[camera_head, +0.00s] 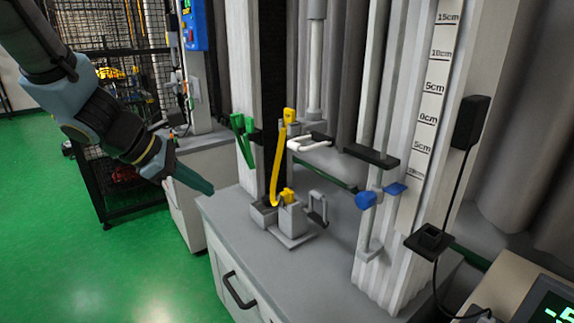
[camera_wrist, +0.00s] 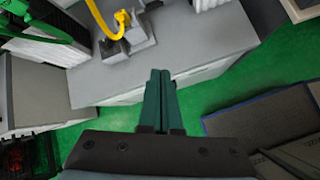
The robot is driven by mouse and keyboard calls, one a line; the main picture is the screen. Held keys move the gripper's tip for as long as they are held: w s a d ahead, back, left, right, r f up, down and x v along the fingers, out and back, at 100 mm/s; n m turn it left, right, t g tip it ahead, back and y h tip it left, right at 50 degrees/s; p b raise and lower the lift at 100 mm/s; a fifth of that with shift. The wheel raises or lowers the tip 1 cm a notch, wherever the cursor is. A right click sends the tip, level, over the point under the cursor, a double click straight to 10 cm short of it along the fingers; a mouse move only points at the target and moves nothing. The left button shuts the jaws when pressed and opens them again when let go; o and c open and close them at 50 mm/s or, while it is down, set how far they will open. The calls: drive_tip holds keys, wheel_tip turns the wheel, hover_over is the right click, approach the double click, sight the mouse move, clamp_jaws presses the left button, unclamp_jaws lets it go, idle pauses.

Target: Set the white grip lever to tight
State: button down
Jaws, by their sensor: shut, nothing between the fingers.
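The white grip lever (camera_head: 310,145) is a small white loop-shaped handle in the middle of the head view, on the tower beside the yellow curved handle (camera_head: 279,160). Whether it sits at tight cannot be told. My gripper (camera_head: 210,190) is left of the tower, in front of the grey cabinet's left edge, well apart from the lever. Its dark green fingers (camera_wrist: 160,75) are together and empty in the wrist view, pointing at the grey cabinet. I cannot make out the white lever in the wrist view.
The grey cabinet (camera_head: 230,215) carries the tower. A green handle (camera_head: 243,138), a grey loop (camera_head: 317,208) and a blue clamp (camera_head: 367,200) stand near the lever. A black mesh cage (camera_head: 120,200) is at left. Green floor (camera_head: 90,270) is open at front left.

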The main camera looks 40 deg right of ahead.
drive_tip(key=s+d+r+n+h+b, duration=0.1)
drive_tip(key=d+r+n+h, duration=0.2)
drive_tip(key=d, duration=0.7)
drive_tip(key=shift+s+d+n+h+b, duration=0.15)
drive_tip(key=shift+s+n+h+b, duration=0.2)
drive_tip(key=shift+n, duration=0.85)
drive_tip(key=shift+w, duration=0.1)
drive_tip(key=d+f+p, duration=0.1)
drive_tip(key=d+p, duration=0.2)
drive_tip(key=d, duration=0.6)
drive_tip(key=shift+s+d, duration=0.15)
drive_tip(key=shift+s, duration=0.15)
drive_tip(key=shift+r+p, duration=0.35)
drive_tip(key=shift+p, duration=0.45)
